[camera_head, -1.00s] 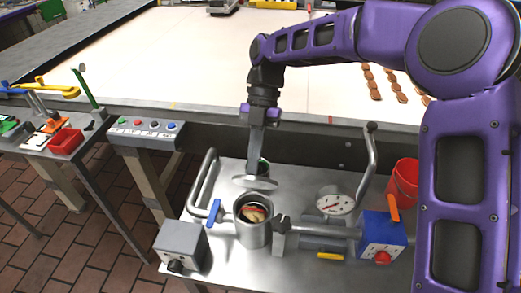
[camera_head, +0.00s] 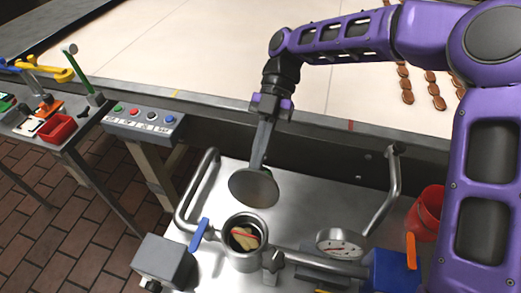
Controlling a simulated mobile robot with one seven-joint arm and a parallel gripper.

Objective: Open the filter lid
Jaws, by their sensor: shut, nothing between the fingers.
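The filter (camera_head: 244,257) is an upright grey metal cylinder on the steel bench, with its top uncovered. Pale and red contents show inside it. A round grey disc, which looks like the filter lid (camera_head: 254,188), is tilted up behind and above the opening, its flat face toward the camera. My gripper (camera_head: 259,158) points down with its long grey fingers shut. The fingertips meet the disc's upper edge in the picture; I cannot tell whether they touch it, and the disc hides part of that spot.
A blue-handled valve (camera_head: 199,234) and a grey box (camera_head: 168,262) are left of the filter. A bent pipe (camera_head: 196,190), a dial gauge (camera_head: 340,242), a blue box (camera_head: 392,272) and a red bucket (camera_head: 428,212) surround it. The conveyor (camera_head: 215,60) lies behind.

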